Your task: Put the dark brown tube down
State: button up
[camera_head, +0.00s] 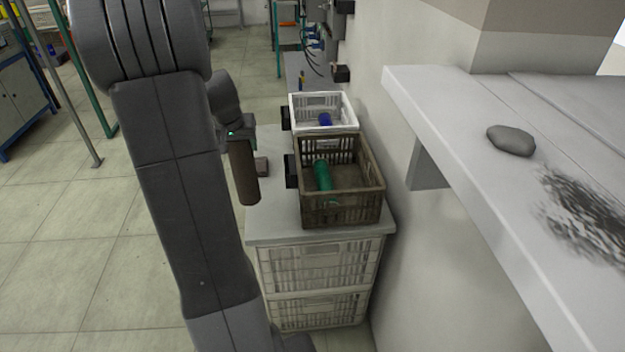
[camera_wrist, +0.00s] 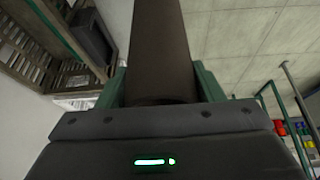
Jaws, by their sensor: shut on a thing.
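The dark brown tube (camera_head: 243,172) hangs upright from my gripper (camera_head: 238,134) at the left edge of the grey table (camera_head: 268,226). In the wrist view the tube (camera_wrist: 160,50) stands between the green fingers of my gripper (camera_wrist: 160,88), which are shut on it. The tube looks held clear of the table, but its exact height over the edge is hard to tell. Part of my gripper is hidden behind my arm in the head view.
A brown crate (camera_head: 342,214) with a green tube (camera_head: 323,175) stands right of the gripper. Behind it is a white crate (camera_head: 345,101) with a blue item (camera_head: 325,119). A small dark block (camera_head: 261,166) lies beside the tube. A grey ledge (camera_head: 450,170) holds a stone (camera_head: 511,140).

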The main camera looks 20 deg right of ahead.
jog(key=s+d+r+m+b, duration=0.2)
jog(key=s+d+r+b, duration=0.1)
jog(key=d+b, duration=0.15)
notch_tip(320, 180, down, 9)
jog(key=shift+f, duration=0.15)
dwell(0.3)
jog(key=shift+w, duration=0.1)
jog(key=shift+f, duration=0.2)
jog(key=o, duration=1.3)
jog(key=shift+r, duration=0.1)
jog(key=v, duration=1.2)
jog(key=shift+a, duration=0.2)
